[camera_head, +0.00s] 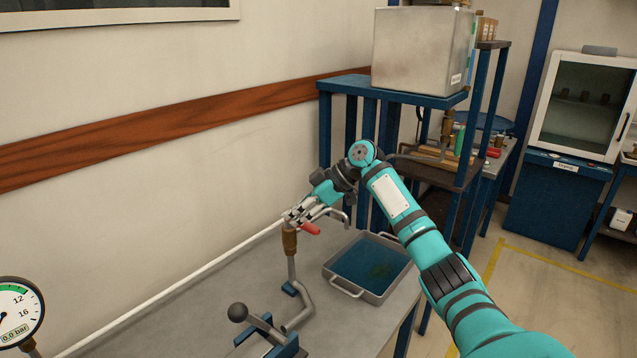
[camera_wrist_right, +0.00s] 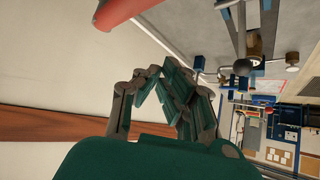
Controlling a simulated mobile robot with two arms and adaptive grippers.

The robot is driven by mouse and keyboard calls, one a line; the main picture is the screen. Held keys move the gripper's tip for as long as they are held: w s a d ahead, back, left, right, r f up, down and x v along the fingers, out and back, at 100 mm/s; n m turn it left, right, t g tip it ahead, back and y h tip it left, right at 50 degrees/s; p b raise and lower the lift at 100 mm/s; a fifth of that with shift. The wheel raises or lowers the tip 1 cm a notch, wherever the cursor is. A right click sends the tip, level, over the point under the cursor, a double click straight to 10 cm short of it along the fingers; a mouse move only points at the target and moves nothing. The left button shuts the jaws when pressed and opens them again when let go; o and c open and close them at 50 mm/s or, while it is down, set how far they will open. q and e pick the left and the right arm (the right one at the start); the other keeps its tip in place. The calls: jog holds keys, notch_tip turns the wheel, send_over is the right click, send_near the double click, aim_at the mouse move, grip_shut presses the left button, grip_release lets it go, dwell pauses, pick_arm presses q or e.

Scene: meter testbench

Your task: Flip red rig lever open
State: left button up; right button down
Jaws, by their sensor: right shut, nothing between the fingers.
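The red lever (camera_head: 309,228) sits at the top of a brass valve (camera_head: 289,241) on a bent grey pipe (camera_head: 293,268) that rises from the bench. My right gripper (camera_head: 294,215) is shut and empty. In the head view it is right above the valve and lever, and hides part of the valve's top. In the right wrist view a red piece, likely the lever, shows at the top edge (camera_wrist_right: 115,12), apart from the shut fingertips (camera_wrist_right: 163,80). I cannot tell whether the gripper touches the valve. My left gripper is not in view.
A metal tray (camera_head: 345,289) with a blue inside lies right of the pipe. A clamp with a dark ball knob (camera_head: 238,312) is at the front. A pressure gauge (camera_head: 17,311) reads 0.0 bar at the left. A blue shelf frame (camera_head: 415,92) stands behind.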

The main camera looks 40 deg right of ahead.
jog(key=d+r, duration=0.1)
jog(key=w+d+r+b, duration=0.1)
jog(key=d, duration=0.1)
jog(key=d+r, duration=0.1)
jog(key=d, duration=0.1)
jog(key=shift+w+d+r+b, duration=0.15)
jog(key=shift+w+r+b, duration=0.2)
jog(key=shift+r, duration=0.05)
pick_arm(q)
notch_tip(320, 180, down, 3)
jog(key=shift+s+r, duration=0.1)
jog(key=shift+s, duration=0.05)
pick_arm(e)
jog(key=shift+d+r, duration=0.85)
jog(key=shift+r, duration=0.05)
jog(key=shift+s, duration=0.15)
